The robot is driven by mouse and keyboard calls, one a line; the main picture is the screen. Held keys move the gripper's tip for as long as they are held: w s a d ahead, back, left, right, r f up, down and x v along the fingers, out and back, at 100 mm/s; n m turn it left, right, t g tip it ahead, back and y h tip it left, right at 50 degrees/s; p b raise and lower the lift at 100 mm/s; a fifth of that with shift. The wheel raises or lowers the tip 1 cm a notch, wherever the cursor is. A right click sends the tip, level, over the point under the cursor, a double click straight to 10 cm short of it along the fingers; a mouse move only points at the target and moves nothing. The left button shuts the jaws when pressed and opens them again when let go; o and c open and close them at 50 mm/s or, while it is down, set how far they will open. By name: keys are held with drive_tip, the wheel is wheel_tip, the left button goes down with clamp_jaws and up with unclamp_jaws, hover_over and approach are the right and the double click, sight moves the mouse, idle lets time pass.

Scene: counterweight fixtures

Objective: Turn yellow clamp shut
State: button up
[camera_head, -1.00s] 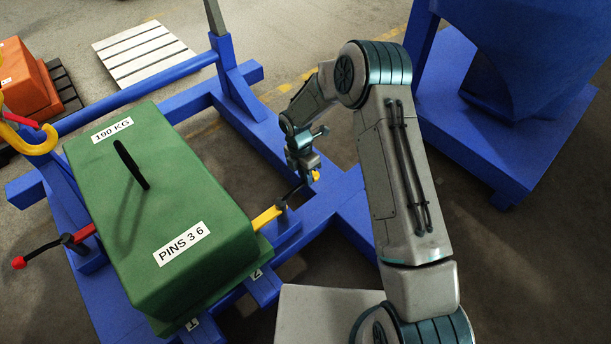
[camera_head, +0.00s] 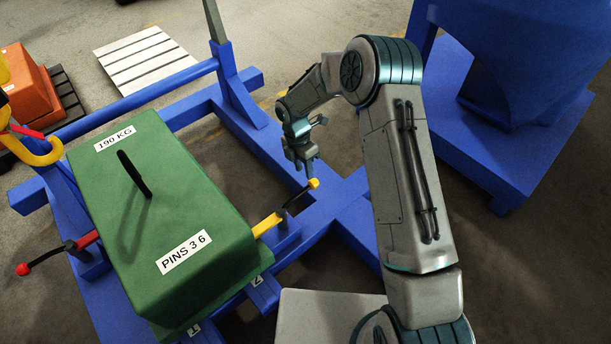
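The yellow clamp (camera_head: 266,225) sits at the right side of the green weight block (camera_head: 165,200), its yellow bar against the block's lower edge. My gripper (camera_head: 311,172) points down close to the knob from behind and above. I cannot tell whether it touches the knob. Its fingers overlap in this view, so their gap is hidden. Nothing is visibly held.
A red clamp (camera_head: 82,240) with a red-knobbed lever is on the block's left side. The blue frame (camera_head: 325,205) surrounds the block. A yellow hook (camera_head: 40,150) hangs at the left. A blue stand (camera_head: 500,150) is at the right, and a pale pallet (camera_head: 148,55) lies behind.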

wheel_tip(320, 180, up, 7)
drive_tip(key=w+p, duration=0.1)
drive_tip(key=shift+a, duration=0.4)
